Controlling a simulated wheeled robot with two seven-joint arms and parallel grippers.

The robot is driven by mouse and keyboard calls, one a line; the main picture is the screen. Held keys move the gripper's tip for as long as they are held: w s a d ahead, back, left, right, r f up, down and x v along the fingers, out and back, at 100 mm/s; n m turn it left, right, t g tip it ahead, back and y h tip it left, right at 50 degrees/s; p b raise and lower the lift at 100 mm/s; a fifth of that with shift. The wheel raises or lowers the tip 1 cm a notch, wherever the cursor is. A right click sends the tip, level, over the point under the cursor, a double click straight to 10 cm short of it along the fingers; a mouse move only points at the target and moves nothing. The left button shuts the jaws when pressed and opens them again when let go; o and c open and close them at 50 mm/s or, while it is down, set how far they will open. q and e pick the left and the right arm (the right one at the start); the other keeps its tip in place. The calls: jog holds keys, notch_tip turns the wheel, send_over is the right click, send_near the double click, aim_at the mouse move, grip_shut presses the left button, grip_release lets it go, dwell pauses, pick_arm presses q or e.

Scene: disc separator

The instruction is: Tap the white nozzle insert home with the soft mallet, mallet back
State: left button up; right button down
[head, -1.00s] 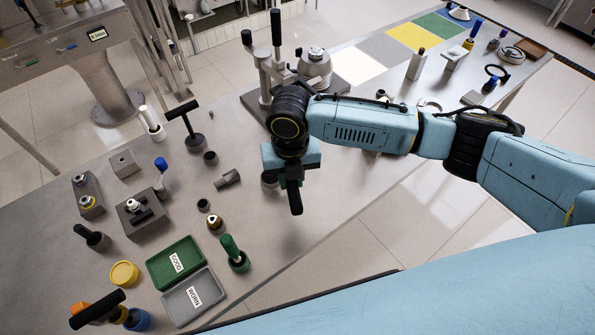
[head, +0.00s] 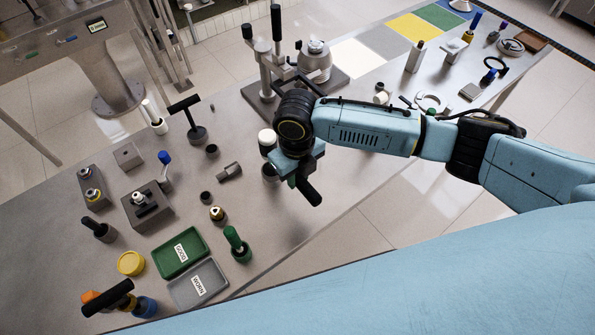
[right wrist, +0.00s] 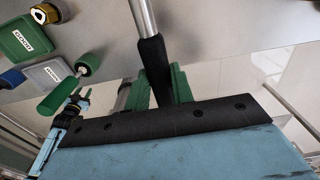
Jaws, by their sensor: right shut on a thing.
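My right gripper (head: 299,172) is shut on the black grip of a tool, likely the soft mallet (head: 310,191). In the right wrist view the black grip (right wrist: 154,68) sits between the green fingers (right wrist: 181,84), and a metal shaft runs up out of frame. A white rounded end (head: 267,137) shows beside my wrist; it may be the mallet's head. The white nozzle insert (head: 138,197) appears to stand in a dark grey block (head: 154,214) at left. How deep it sits is too small to tell. My gripper is well right of the block.
A blue-topped tool (head: 165,158) stands right beside the block. A green tray (head: 168,262), grey tray (head: 184,297) and green-handled tool (head: 236,240) are in front. A black T-handled tool (head: 187,105) stands behind. A lever press (head: 262,62) is near my wrist.

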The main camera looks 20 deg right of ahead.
jog(key=shift+f+b, duration=1.8)
jog(key=shift+f, duration=0.95)
jog(key=shift+f+b, duration=0.6)
jog(key=shift+f, duration=0.35)
jog(key=shift+f+b, duration=0.55)
jog(key=shift+f, duration=0.3)
jog(key=c, duration=1.1)
grip_release()
jog(key=shift+r, duration=0.1)
jog(key=s+d+p, duration=0.1)
jog(key=s+p, duration=0.1)
jog(key=s, duration=0.1)
jog(key=s+d+p, duration=0.1)
jog(key=s+p, duration=0.1)
jog(key=s, duration=0.1)
jog(key=s+d+p, duration=0.1)
jog(key=s+p, duration=0.1)
jog(key=s, duration=0.1)
jog(key=shift+s+d+p, duration=0.25)
jog(key=shift+p, duration=0.15)
